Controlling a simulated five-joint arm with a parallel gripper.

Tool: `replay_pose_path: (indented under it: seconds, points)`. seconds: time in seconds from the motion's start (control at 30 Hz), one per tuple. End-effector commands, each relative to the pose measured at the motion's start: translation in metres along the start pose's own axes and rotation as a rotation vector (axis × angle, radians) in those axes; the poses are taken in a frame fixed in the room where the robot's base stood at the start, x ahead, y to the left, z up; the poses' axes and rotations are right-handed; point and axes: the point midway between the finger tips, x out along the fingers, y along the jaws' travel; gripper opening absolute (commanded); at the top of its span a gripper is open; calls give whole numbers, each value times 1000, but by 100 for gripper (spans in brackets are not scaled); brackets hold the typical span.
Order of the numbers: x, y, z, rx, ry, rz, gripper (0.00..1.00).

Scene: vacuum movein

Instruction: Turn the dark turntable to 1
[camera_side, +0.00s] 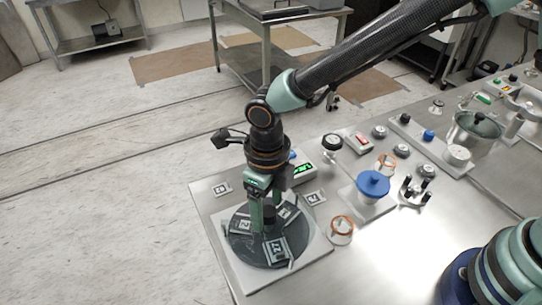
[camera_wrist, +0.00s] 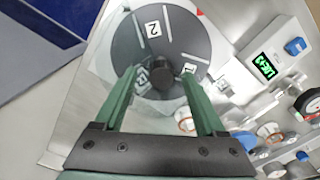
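The dark turntable (camera_side: 238,247) is a round disc on a pale square base near the front-left corner of the bench. It fills the upper middle of the wrist view (camera_wrist: 185,30). It has white lines and numbered labels; a label reading 2 (camera_wrist: 153,28) is clear, while others are partly hidden by my fingers. A short black knob (camera_wrist: 161,73) stands at its centre. My gripper (camera_side: 264,218) points down over the disc. In the wrist view its green fingers (camera_wrist: 159,76) are apart on either side of the knob, with gaps visible. I cannot tell their exact height over the disc.
A box with a green display (camera_side: 303,169) stands behind the turntable, also in the wrist view (camera_wrist: 265,66). A blue-lidded pot (camera_side: 373,184) and copper-coloured rings (camera_side: 342,226) are to the right. A steel pot (camera_side: 475,133) is farther back. The bench's left edge is close.

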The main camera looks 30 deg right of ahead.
Motion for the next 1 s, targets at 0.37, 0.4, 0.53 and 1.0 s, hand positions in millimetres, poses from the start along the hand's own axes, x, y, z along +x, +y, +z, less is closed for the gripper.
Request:
replay_pose_path:
  seconds: [0.37, 0.4, 0.53, 1.0]
  points:
    - [-5, -1, 0, 4, -1, 0, 72]
    - [-9, -1, 1, 4, -1, 0, 72]
    - [-30, -1, 1, 4, -5, 1, 72]
    - [-112, -1, 1, 2, -2, 0, 72]
